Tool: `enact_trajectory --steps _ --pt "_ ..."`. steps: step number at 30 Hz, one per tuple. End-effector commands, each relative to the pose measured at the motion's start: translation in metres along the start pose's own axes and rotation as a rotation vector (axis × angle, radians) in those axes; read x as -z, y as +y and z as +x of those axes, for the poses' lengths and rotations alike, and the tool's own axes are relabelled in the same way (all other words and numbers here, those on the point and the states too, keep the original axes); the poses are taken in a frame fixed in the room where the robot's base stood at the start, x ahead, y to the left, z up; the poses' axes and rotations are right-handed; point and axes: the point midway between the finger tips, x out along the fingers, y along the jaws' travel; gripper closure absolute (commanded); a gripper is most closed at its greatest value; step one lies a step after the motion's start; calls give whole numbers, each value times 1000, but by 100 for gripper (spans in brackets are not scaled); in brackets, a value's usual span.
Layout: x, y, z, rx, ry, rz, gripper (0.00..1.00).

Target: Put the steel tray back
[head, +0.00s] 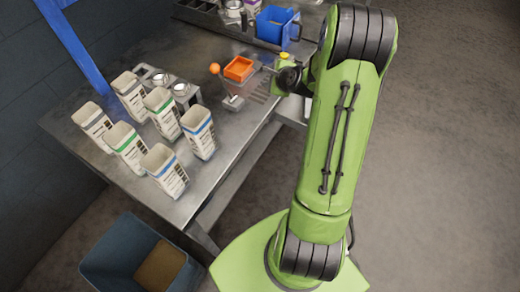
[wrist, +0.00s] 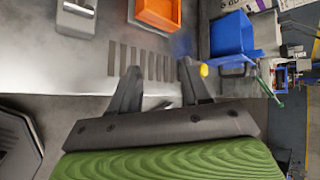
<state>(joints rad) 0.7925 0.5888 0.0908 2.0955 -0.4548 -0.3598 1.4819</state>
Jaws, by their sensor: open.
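My gripper (wrist: 160,72) is open in the wrist view, with nothing visible between its two dark fingers. The fingers point at the edge of the steel bench beside a row of dark slots (wrist: 140,60). In the head view my arm partly hides the gripper, which is at the bench's right edge near those slots (head: 258,90). I cannot clearly pick out the steel tray.
An orange open box (head: 238,68) sits near the gripper, with a blue jug (head: 275,25) behind it. Several white cartons (head: 165,170) stand at the bench's front left. A blue bin (head: 115,255) is on the floor. The floor at right is clear.

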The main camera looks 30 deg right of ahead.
Motion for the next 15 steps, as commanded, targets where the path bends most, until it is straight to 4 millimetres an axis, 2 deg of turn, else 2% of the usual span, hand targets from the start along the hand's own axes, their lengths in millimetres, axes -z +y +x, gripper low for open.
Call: enact_trajectory --steps 1,3,5,6,10,12,15 --pt "-41 -2 -24 -48 -25 -213 53" --pt "-85 7 -61 -127 -53 -519 53" --pt "-115 19 -97 -185 -79 -771 53" --pt "-131 29 -123 -220 -99 -934 53" --pt "-160 66 -210 -313 -174 -1422 53" --pt "-162 89 -256 -352 -226 -1654 53" --pt "-152 119 -305 -390 -306 -1908 53"
